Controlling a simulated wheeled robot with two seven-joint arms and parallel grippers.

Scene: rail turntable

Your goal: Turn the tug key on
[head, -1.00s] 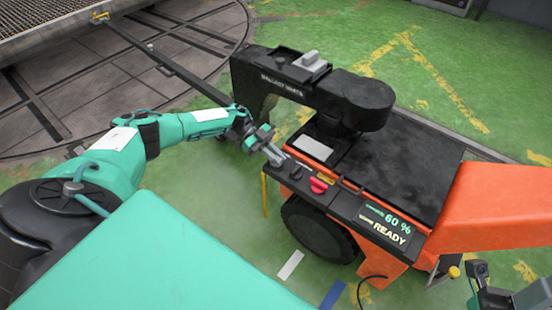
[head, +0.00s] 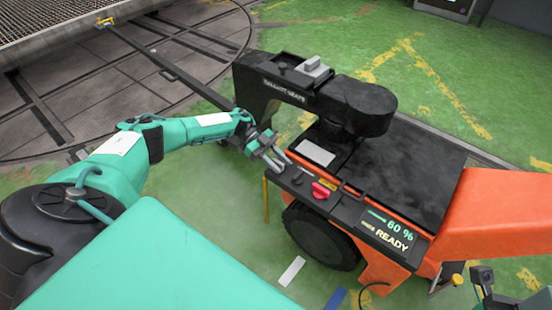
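The tug (head: 480,215) is an orange and black vehicle at the right. Its side control panel (head: 345,212) carries a red knob (head: 322,190) and a lit display (head: 390,228) with a percentage and READY. My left gripper (head: 277,163) is over the panel's far left end, its two grey fingers apart and pointing down at it. The key is too small or too hidden by the fingers to make out, so I cannot tell its position.
A black overhanging arm (head: 300,85) of the tug rises just behind the panel, close to my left gripper. A bar (head: 165,60) runs from it to the turntable (head: 110,85) at the upper left. Green floor (head: 440,60) is open beyond the tug.

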